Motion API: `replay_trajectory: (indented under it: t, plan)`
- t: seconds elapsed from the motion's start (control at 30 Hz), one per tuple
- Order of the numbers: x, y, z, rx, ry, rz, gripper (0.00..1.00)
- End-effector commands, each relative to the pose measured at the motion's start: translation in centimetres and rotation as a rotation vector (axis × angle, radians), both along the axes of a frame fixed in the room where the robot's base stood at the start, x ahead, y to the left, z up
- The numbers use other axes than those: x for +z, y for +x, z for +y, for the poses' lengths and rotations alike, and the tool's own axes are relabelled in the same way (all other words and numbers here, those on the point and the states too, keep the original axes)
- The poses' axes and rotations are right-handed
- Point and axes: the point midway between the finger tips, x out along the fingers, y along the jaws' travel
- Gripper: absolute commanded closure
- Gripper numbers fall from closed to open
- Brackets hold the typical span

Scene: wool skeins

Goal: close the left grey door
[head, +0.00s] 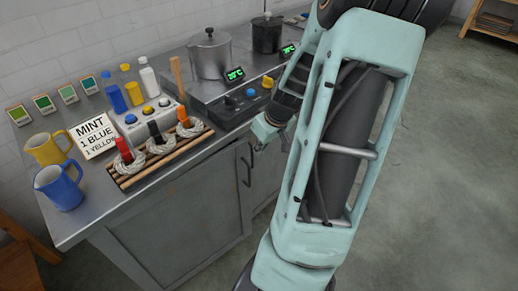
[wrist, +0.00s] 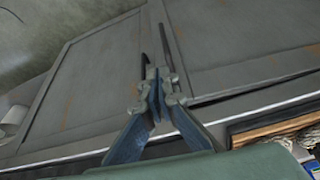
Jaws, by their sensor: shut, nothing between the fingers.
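The left grey door (head: 180,225) is on the front of the metal counter, with a dark bar handle (head: 246,168) near its right edge. In the wrist view the scene is turned over, and the left door (wrist: 245,40) fills the right side. A dark gap runs along its edge beside the counter, so it looks slightly ajar; how far is hard to tell. My gripper (wrist: 156,88) is shut and empty, in front of the seam between the two doors, near the ends of both handles. Contact cannot be told. In the head view my gripper (head: 258,142) is small and partly hidden.
The right grey door (wrist: 80,75) is beside the left one. On the counter (head: 150,195) are a slatted rack (head: 125,180) with skeins, a blue jug (head: 62,188), a yellow jug (head: 48,149) and pots. The floor in front is clear.

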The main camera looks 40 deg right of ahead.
Motion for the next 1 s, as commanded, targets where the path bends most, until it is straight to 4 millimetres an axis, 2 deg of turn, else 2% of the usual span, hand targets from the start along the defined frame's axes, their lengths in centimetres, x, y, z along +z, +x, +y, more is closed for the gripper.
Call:
replay_trajectory:
  t: [0.03, 0.3, 0.37, 0.6, 1.0]
  plan:
    - [-1.5, 0.4, 0.1, 0.005, 0.004, 0.002, 1.00]
    - [-6.9, 2.7, 0.1, 0.005, 0.001, 0.003, 1.00]
    - [-6.2, 3.6, -0.1, 0.006, -0.004, -0.001, 1.00]
    - [-6.2, 5.9, -0.2, 0.004, -0.001, 0.000, 1.00]
    - [-6.1, 6.4, -0.3, 0.001, -0.002, 0.001, 1.00]
